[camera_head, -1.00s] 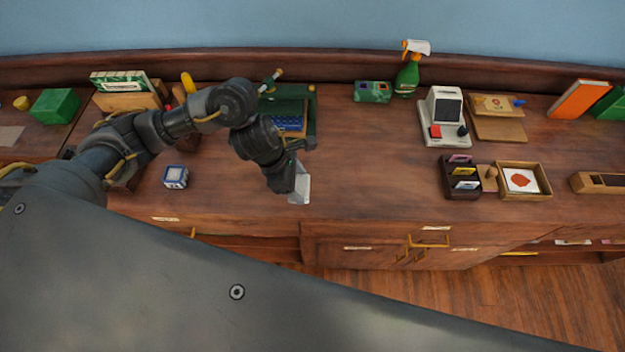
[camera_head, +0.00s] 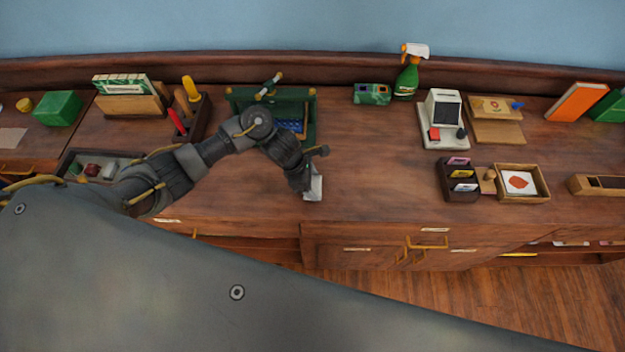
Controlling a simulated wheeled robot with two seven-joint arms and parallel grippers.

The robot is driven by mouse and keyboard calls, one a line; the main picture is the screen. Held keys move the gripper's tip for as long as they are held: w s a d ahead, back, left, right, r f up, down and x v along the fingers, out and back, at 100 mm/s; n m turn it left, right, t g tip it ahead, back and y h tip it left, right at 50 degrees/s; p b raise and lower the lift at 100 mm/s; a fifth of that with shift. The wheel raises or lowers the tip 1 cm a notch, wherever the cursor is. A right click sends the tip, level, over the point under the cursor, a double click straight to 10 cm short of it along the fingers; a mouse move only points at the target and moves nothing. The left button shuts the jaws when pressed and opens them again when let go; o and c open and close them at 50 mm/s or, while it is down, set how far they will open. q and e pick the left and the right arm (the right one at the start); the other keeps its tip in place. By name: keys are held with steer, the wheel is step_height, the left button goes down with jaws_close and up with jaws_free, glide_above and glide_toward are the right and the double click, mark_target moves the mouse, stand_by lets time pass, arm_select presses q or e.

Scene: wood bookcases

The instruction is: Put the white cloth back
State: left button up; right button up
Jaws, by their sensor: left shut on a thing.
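The white cloth (camera_head: 315,189) hangs as a small pale piece at the tip of my left gripper (camera_head: 309,181), over the front middle of the wooden top. My left gripper is shut on it, and the jaws partly hide it. I cannot tell whether the cloth touches the wood. My right gripper is not in view.
A green frame (camera_head: 272,100) stands behind my left arm. A green spray bottle (camera_head: 407,79) is at the back. A register-like device (camera_head: 443,110), a dark card holder (camera_head: 460,192) and a wooden tray (camera_head: 543,194) stand right. The wood right of the cloth is clear.

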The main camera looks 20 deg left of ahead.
arm_select(q)
steer(key=shift+f, duration=0.15)
steer(key=o, duration=0.9)
steer(key=shift+r, duration=0.2)
steer(key=shift+w+a+r, duration=0.1)
steer(key=shift+r, duration=0.2)
steer(key=v, duration=1.1)
steer(key=shift+a+r, duration=0.1)
